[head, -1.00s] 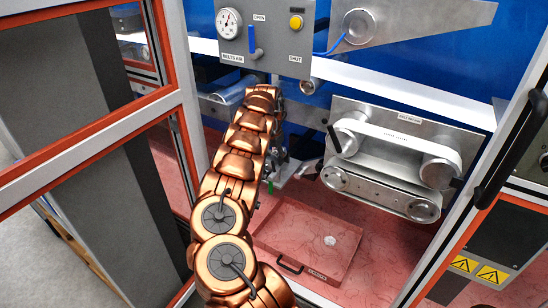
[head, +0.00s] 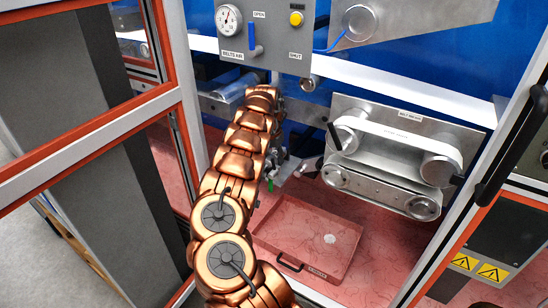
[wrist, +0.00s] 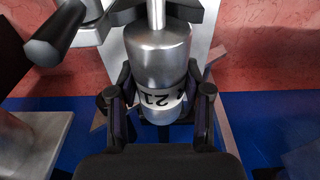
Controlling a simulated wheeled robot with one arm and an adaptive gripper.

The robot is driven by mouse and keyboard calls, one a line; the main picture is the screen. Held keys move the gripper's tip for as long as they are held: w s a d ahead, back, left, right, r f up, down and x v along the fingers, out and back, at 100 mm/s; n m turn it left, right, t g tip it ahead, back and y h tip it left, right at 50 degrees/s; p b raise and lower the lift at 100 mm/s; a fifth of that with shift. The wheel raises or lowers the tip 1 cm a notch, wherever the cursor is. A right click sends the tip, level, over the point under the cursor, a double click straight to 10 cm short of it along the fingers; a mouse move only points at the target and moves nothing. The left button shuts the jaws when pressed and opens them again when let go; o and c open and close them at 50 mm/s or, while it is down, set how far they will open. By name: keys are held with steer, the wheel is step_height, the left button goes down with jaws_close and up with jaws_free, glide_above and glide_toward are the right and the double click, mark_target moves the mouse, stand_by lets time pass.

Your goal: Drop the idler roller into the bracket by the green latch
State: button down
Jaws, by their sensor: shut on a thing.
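The idler roller (wrist: 158,62) is a smooth metal cylinder with a thin shaft end at the top and a white printed band. My gripper (wrist: 160,108) is shut on it around the banded part, with one dark finger on each side. In the head view my copper arm hides the gripper and the roller. A small green part (head: 271,186), seemingly the green latch, shows just right of my arm's far end, below some metal fittings (head: 279,168). The bracket cannot be made out clearly, and whether the roller touches it cannot be told.
A metal belt unit (head: 400,150) stands to the right. A red tray (head: 310,235) lies on the floor below. A valve panel (head: 265,35) is above, and door frames (head: 175,130) flank the opening. A black handle (wrist: 60,32) is close to the roller at upper left.

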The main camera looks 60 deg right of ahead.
steer(key=shift+f, duration=0.35)
steer(key=shift+c, duration=2.1)
jaws_free()
steer(key=shift+o, duration=0.5)
